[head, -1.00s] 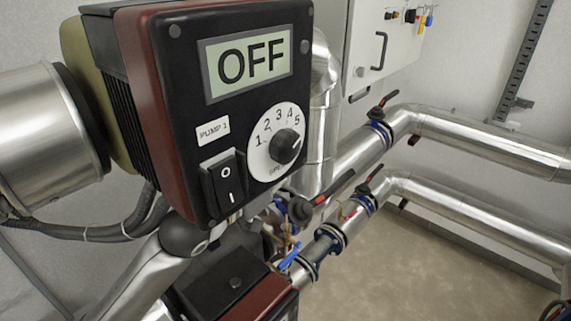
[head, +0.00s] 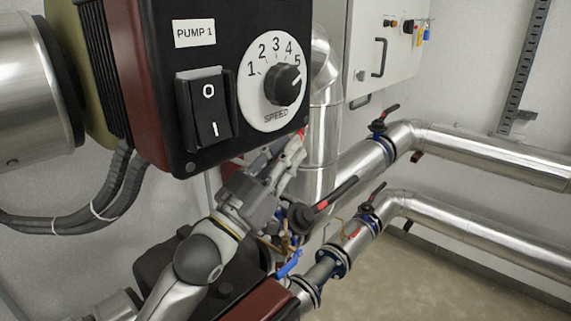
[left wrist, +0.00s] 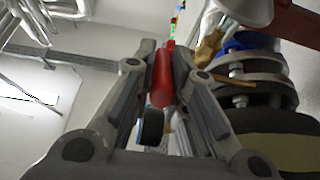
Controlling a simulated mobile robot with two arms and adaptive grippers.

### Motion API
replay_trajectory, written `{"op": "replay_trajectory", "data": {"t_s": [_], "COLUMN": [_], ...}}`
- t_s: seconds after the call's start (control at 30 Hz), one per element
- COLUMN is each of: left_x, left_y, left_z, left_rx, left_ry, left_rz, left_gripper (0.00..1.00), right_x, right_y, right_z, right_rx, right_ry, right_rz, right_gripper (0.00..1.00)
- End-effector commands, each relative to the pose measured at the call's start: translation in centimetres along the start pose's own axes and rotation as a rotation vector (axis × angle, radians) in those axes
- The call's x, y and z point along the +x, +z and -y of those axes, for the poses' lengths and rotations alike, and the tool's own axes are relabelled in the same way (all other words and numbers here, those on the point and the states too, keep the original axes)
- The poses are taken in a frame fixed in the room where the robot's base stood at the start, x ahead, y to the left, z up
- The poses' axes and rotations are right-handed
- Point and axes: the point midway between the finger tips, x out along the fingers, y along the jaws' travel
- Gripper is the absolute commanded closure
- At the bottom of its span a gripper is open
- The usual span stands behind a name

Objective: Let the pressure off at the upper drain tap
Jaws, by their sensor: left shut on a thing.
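My left gripper (head: 296,146) reaches up behind the lower right corner of the pump 1 control box. In the left wrist view, its two fingers (left wrist: 163,75) are closed on the sides of a red handle (left wrist: 162,82). A bit of red (head: 304,131) shows at the fingertips in the head view. The handle appears to be the tap's lever, but its joint to the tap is hidden. A brass fitting (left wrist: 208,47) stands just right of the fingers in the wrist view, beside a flange (left wrist: 262,68). My right gripper is not in view.
The pump 1 box (head: 225,75) with switch and speed dial hangs close above my left arm. Shiny pipes with a black-and-red lever (head: 334,194) and a blue-handled brass tap (head: 289,264) lie right of it. The floor (head: 415,285) at right is clear.

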Motion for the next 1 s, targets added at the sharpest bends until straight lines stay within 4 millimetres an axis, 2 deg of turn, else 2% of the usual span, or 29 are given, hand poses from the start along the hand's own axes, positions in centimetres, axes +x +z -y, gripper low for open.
{"op": "replay_trajectory", "data": {"t_s": [0.37, 0.4, 0.53, 0.87, 1.0], "left_x": [0.0, 0.0, 0.0, -0.1, -1.2], "left_y": [0.1, 0.1, 0.1, 0.1, 0.2], "left_z": [0.0, 0.0, 0.0, 0.0, 0.1], "left_rx": [0.001, 0.0, 0.0, 0.0, -0.001], "left_ry": [-0.001, -0.001, -0.001, -0.001, -0.002], "left_rz": [-0.006, -0.006, -0.006, -0.006, -0.004], "left_gripper": [1.0, 0.81, 0.64, 0.64, 0.64], "right_x": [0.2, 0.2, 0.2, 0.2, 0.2], "right_y": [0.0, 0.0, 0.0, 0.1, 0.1], "right_z": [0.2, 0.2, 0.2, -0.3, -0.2], "right_rx": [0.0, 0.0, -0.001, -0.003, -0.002], "right_ry": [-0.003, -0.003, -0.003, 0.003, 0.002], "right_rz": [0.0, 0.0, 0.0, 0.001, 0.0], "right_gripper": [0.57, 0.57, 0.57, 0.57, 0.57]}}
